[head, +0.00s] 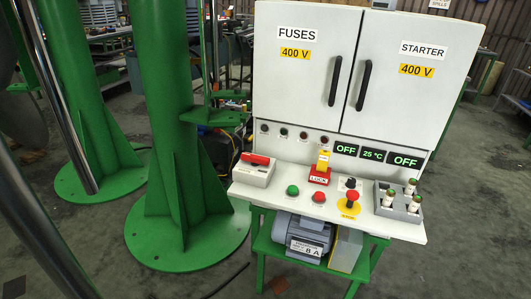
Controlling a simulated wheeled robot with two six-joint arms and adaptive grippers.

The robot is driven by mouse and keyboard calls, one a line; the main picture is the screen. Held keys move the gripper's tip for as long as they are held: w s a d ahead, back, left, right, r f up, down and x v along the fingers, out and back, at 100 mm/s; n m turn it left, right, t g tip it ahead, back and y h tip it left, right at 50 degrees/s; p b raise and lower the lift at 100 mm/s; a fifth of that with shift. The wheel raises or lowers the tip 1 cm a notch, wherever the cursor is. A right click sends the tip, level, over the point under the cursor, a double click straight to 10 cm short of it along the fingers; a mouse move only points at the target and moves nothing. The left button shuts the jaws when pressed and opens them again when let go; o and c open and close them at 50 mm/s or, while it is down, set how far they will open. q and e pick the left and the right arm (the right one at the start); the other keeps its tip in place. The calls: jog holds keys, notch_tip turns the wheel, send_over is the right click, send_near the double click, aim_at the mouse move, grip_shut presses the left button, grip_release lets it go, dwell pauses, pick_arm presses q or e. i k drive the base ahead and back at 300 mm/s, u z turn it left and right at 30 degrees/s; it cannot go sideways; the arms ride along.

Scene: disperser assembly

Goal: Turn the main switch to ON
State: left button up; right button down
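The control cabinet (280,90) stands right of centre, with a white shelf in front. At the shelf's left end is a light box with a red handle (259,158); it looks like the main switch, but I can read no ON or OFF mark on it. The red handle lies roughly level along the top of the box. A yellow tag on a red LOCK block (320,172) stands to its right. Two displays (346,149) read OFF, with 25 °C between them. Neither of my grippers is in view.
A green button (293,190), red button (319,197) and red emergency stop on yellow (351,199) sit on the shelf. A grey fuse tray (385,207) is at its right. A motor (305,238) sits below. Green columns (172,100) stand left; floor is open at right.

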aim_at(256, 160)
jog(key=z, duration=0.45)
jog(key=i, duration=1.25)
jog(key=u, duration=0.6)
